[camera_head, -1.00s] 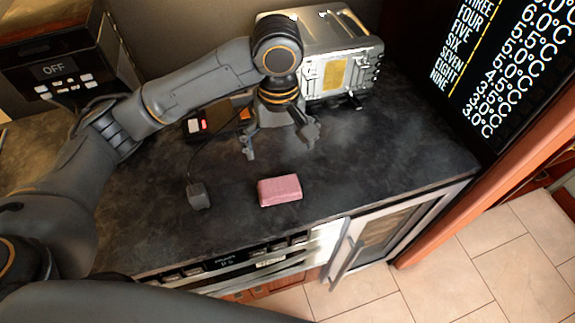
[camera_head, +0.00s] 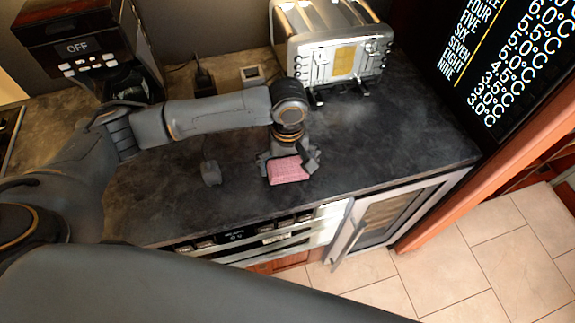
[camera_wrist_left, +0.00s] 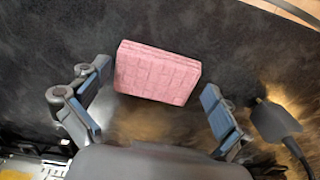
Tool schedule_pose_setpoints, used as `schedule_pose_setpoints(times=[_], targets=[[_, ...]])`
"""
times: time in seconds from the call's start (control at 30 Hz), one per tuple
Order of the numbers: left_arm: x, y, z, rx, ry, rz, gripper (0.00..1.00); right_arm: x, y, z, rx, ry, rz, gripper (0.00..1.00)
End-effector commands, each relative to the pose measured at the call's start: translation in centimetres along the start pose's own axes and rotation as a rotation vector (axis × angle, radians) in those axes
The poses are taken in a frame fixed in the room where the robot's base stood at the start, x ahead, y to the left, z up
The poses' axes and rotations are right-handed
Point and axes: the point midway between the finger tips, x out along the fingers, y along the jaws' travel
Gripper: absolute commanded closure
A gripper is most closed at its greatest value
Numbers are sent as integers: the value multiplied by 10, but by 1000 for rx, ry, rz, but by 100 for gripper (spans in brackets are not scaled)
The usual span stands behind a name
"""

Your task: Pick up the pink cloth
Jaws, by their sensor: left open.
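The pink cloth (camera_head: 288,169) is a small folded block lying on the dark countertop near its front edge. It also shows in the left wrist view (camera_wrist_left: 157,73), just ahead of the fingers and nearer the left finger. My left gripper (camera_head: 288,168) is open and low at the cloth in the head view, with a finger on either side of it. In the left wrist view the open fingers (camera_wrist_left: 155,105) are spread apart, and dark counter shows between cloth and right finger. The cloth is not gripped. My right gripper is not in view.
A silver toaster (camera_head: 335,50) stands at the back of the counter (camera_head: 400,140). A dark plug on a cord (camera_head: 210,173) lies left of the cloth. A coffee machine (camera_head: 85,50) is at the back left. An appliance door (camera_head: 352,235) stands ajar below the counter.

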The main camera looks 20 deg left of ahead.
Motion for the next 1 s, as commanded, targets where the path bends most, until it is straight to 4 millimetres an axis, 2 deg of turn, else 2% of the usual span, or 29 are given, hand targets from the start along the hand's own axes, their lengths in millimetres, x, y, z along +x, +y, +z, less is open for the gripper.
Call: schedule_pose_setpoints(times=[0.1,0.27,0.4,0.43,0.77,0.87,1.0], targets=[[3,0,0,0,0,2,0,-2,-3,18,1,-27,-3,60],[3,0,0,0,0,2,2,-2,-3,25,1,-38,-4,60],[3,0,0,0,0,2,31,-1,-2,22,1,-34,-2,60],[3,0,0,0,1,2,33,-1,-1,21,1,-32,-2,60],[1,0,0,0,1,2,33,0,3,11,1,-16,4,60],[-4,1,0,1,2,2,33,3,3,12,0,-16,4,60],[-21,2,-1,0,3,5,33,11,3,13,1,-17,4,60]])
